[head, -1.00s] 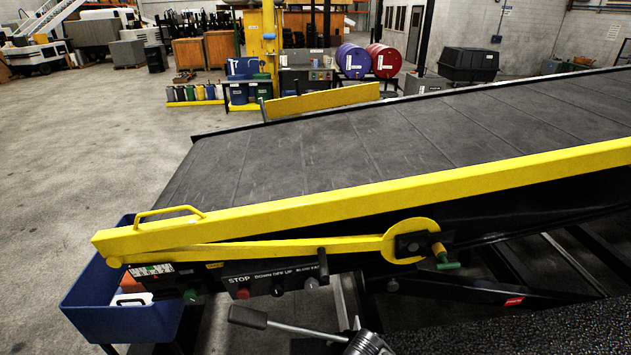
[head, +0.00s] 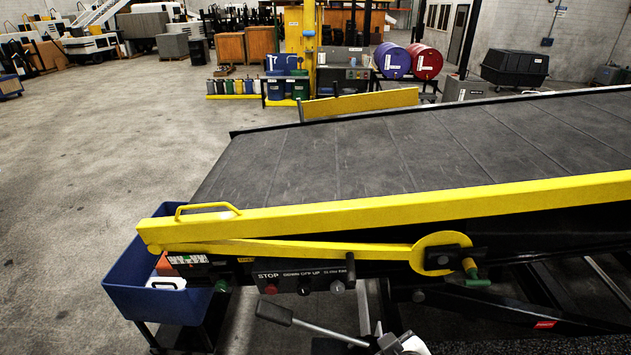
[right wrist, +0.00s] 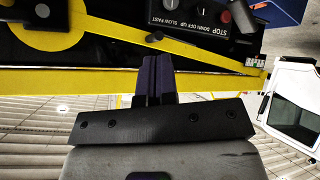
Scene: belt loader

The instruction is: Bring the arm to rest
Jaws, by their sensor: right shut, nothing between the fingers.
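My right gripper (right wrist: 156,80) shows in the right wrist view, its dark fingers shut together with nothing between them. In that picture the fingers overlap the lower edge of the belt loader's yellow rail (right wrist: 210,80); I cannot tell whether they touch it. The control panel (right wrist: 205,18) appears upside down above them. In the head view the belt loader (head: 330,150) slopes up to the right, with its yellow side rail, a yellow arm with a round end (head: 441,240) and a panel marked STOP (head: 300,279).
A blue bin (head: 160,303) with items in it stands at the loader's lower left end. Purple (head: 392,61) and red drums (head: 424,62) stand at the back. The floor at left (head: 80,190) is clear.

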